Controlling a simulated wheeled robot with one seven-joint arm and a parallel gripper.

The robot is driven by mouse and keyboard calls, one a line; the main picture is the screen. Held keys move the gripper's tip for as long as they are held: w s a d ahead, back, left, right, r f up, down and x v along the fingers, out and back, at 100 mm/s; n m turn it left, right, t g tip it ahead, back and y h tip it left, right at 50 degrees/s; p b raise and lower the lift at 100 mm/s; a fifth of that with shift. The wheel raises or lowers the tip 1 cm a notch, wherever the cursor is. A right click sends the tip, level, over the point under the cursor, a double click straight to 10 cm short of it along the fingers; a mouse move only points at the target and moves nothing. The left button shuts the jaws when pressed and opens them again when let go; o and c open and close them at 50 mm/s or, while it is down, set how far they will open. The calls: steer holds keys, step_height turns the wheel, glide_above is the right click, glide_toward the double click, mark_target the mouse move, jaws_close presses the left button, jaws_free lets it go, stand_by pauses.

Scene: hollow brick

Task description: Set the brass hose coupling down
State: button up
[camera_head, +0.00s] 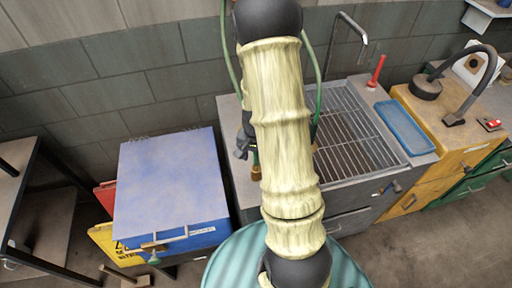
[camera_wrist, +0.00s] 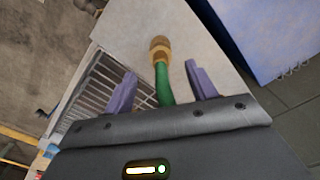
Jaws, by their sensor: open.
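The brass hose coupling (camera_wrist: 159,48) shows in the wrist view on the end of a green hose (camera_wrist: 164,85). It is over the pale grey worktop beside the sink grate; I cannot tell whether it touches the surface. My gripper (camera_wrist: 160,68) is open, with one purple finger on each side of the hose and gaps between. The coupling lies just beyond the fingertips. In the head view the brass coupling (camera_head: 256,173) shows in part beside my arm, which hides most of my gripper.
The sink with its metal grate (camera_head: 350,130) is right of my arm, with a blue tray (camera_head: 405,127) and a red object (camera_head: 376,72) near it. A blue cabinet (camera_head: 170,185) stands left. A faucet (camera_head: 350,35) rises behind. Green hose (camera_head: 228,50) loops beside my arm.

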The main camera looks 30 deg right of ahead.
steer(key=shift+r+b, duration=0.35)
steer(key=shift+r, duration=2.45)
steer(key=shift+a, duration=0.1)
steer(key=s+a+r+n+t, duration=0.1)
steer(key=s+a+r+n, duration=0.2)
steer(key=a+r+n, duration=0.1)
steer(key=s+a+r+n+t, duration=0.1)
steer(key=s+a+r+n, duration=0.2)
steer(key=a+n, duration=0.3)
steer(key=shift+s+a+r+t, duration=0.15)
steer(key=shift+a+r+t, duration=0.15)
steer(key=shift+a+r, duration=0.45)
steer(key=shift+a+f, duration=0.1)
